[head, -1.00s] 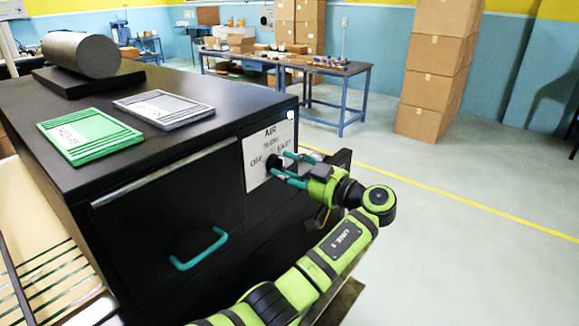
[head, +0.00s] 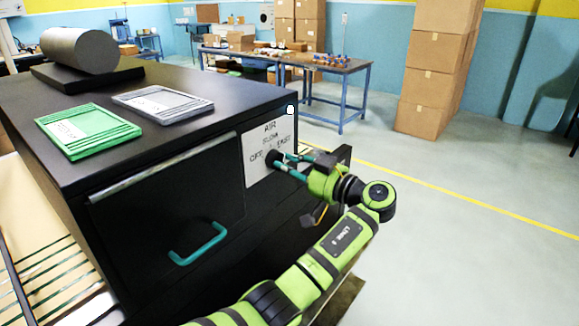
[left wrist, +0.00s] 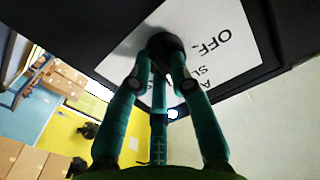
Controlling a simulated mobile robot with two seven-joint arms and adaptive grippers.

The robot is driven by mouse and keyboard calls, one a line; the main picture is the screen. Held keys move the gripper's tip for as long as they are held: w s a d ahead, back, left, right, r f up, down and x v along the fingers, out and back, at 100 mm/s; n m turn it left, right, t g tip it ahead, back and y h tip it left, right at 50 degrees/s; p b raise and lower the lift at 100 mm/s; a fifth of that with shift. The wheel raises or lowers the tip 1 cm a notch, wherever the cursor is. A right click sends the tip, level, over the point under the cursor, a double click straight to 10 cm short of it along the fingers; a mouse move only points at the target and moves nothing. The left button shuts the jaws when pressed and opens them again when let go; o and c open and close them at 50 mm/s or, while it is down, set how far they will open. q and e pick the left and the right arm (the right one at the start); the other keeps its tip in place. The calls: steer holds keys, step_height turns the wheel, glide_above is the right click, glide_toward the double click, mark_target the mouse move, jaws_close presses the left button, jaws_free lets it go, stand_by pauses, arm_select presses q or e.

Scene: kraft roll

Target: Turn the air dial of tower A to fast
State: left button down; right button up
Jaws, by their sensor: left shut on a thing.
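The black air dial (head: 273,157) sits on a white label plate (head: 256,170) on the front of the black cabinet. The plate reads AIR, SLOW, OFF and FAST. My left gripper (head: 281,160) has its teal fingers closed on the dial from the right. In the left wrist view the fingers meet around the dark dial (left wrist: 163,42), with OFF on the plate beside it. The fingers cover part of the dial, and I cannot tell where it points. My right gripper is not in view.
The cabinet (head: 150,90) carries a green frame (head: 88,131), a grey frame (head: 162,105) and a grey roll (head: 79,51) on top. A drawer with a teal handle (head: 200,245) is left of the plate. The floor (head: 460,240) at right is clear before stacked boxes (head: 436,70).

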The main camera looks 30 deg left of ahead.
arm_select(q)
steer(key=m+p, duration=0.2)
steer(key=m, duration=0.7)
steer(key=shift+s, duration=0.2)
steer(key=shift+m, duration=0.3)
steer(key=c, duration=1.1)
jaws_free()
steer(key=shift+f, duration=0.1)
steer(key=d, duration=0.8)
steer(key=s+d, duration=0.1)
steer(key=d, duration=0.3)
